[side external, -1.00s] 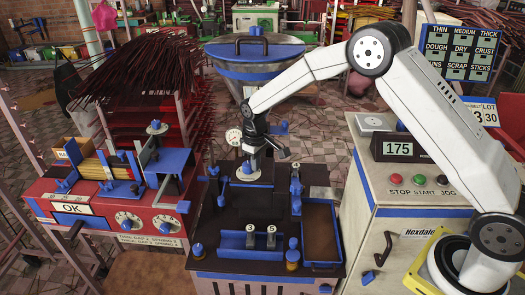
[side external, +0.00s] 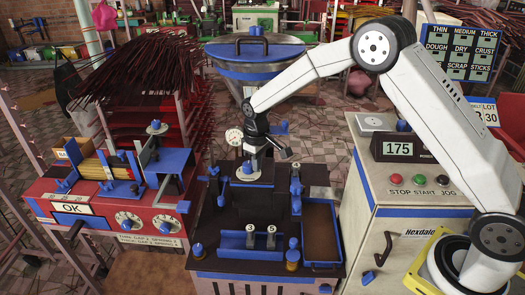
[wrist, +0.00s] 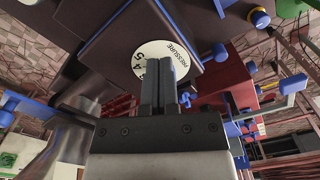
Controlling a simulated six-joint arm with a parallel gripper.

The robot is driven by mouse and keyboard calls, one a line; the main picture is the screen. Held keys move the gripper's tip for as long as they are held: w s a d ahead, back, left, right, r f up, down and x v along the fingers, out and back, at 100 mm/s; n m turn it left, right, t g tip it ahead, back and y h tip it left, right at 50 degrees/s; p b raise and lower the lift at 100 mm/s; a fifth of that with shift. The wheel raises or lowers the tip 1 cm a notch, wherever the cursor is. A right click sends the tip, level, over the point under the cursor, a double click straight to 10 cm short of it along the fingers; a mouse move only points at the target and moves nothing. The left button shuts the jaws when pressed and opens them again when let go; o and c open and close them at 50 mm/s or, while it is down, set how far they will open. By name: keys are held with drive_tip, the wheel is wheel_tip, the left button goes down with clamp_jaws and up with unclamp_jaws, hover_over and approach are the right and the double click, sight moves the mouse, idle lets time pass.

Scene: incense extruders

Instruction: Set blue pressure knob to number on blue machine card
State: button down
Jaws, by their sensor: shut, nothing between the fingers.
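The white pressure dial (wrist: 160,50), lettered PRESSURE, shows in the wrist view behind my fingertips. A 5 and a 4 are readable; my fingers cover its lower part. In the side view the white dial plate (side external: 247,174) lies on top of the dark and blue machine, under my gripper (side external: 252,160). My gripper (wrist: 158,83) is shut and empty, pointing at the dial. A small blue part (wrist: 185,99) shows beside the fingers; I cannot tell if it is the knob. The knob's setting is hidden. I cannot tell which card is the blue machine's.
Small upright markers reading 3 (side external: 250,230) and 5 (side external: 271,230) stand in front. A red machine (side external: 110,207) is at left, with an OK panel. A display (side external: 404,149) reading 175 and buttons are at right. A large lidded hopper (side external: 255,60) stands behind.

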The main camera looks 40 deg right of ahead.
wheel_tip(320, 180, up, 5)
drive_tip(key=shift+r, duration=0.2)
idle(0.4)
drive_tip(key=s+d+r+m+t, duration=0.1)
drive_tip(key=s+d+m+t, duration=0.1)
drive_tip(key=s, duration=2.2)
drive_tip(key=shift+s+d+m+t, duration=0.3)
drive_tip(key=shift+d+m, duration=0.2)
drive_tip(key=shift+d, duration=0.15)
drive_tip(key=shift+w, duration=0.1)
